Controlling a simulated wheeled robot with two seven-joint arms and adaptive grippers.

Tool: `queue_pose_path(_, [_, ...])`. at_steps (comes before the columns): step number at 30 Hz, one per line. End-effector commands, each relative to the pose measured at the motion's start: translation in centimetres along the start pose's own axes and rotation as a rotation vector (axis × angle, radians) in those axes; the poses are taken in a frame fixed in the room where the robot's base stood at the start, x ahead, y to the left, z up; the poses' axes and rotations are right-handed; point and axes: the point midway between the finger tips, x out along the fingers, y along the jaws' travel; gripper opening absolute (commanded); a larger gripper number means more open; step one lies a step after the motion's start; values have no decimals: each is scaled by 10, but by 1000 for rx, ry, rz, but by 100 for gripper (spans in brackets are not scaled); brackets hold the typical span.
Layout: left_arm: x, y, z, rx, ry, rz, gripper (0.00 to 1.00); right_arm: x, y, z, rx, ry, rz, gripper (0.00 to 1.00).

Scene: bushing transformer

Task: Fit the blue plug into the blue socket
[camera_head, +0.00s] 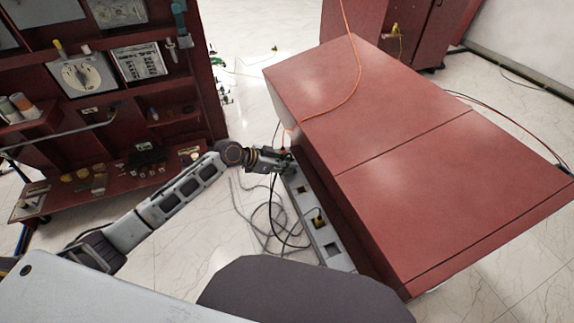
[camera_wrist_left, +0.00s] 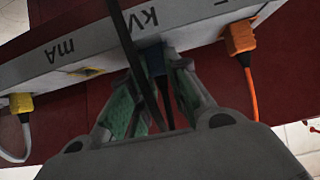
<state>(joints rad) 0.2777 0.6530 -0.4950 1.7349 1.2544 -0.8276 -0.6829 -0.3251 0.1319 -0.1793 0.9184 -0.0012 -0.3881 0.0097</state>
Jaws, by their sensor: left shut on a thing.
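My left gripper (camera_head: 284,163) reaches the light grey socket panel (camera_head: 304,200) on the side of the red cabinet. In the left wrist view its two green-padded fingers (camera_wrist_left: 158,85) are shut on the dark blue plug (camera_wrist_left: 154,58). A black cable runs from the plug area across the view. The plug is at the panel face (camera_wrist_left: 190,28), just below the "kV" mark. The blue socket is hidden behind the plug and fingers, and I cannot tell how deep the plug sits. My right gripper is not in view.
An orange plug (camera_wrist_left: 240,40) sits in the panel on the right, and a yellow plug (camera_wrist_left: 21,103) on the left. Loose cables (camera_head: 262,225) lie on the floor beside the panel. The red cabinet (camera_head: 400,130) fills the right; a red shelf (camera_head: 135,184) stands left.

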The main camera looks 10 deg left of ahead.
Motion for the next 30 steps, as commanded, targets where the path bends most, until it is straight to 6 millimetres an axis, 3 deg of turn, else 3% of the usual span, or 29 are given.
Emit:
queue_pose_path(4, [1,0,2,0,0,0,0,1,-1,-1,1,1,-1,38])
queue_pose_path(5, [1,0,2,0,0,0,19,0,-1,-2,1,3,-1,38])
queue_pose_path(10, [1,0,2,0,0,0,40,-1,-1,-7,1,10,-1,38])
queue_pose_path(24, [0,0,-1,0,0,0,40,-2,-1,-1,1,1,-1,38])
queue_pose_path(30, [-13,-1,0,0,0,-1,40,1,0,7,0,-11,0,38])
